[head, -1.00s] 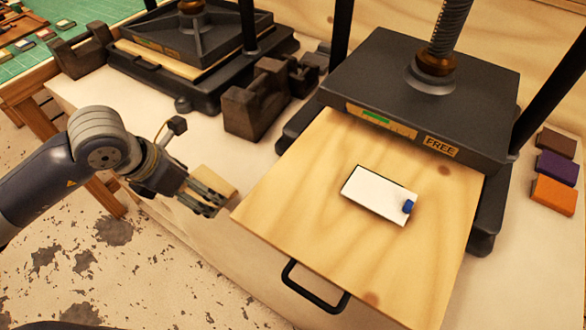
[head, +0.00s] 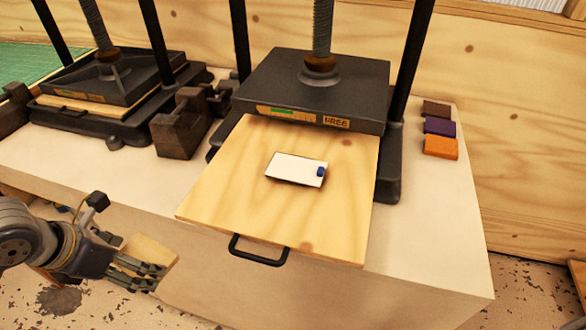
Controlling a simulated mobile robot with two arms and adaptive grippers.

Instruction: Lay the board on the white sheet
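The white sheet (head: 292,169) lies flat on the pulled-out wooden tray (head: 225,190) of the press marked FREE. A small blue piece (head: 320,172) sits at the sheet's right end. My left gripper (head: 150,276) is at the lower left, in front of the bench and left of the tray. It is shut on a pale wooden board (head: 153,258), which is tilted and partly hidden by the fingers. The board is apart from the sheet. My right gripper is not in view.
The press (head: 310,85) stands behind the sheet, its plate over the tray's back edge. A black handle (head: 258,256) juts from the tray's front. A second press (head: 110,85) and dark blocks (head: 178,125) stand left. Coloured blocks (head: 440,147) lie right.

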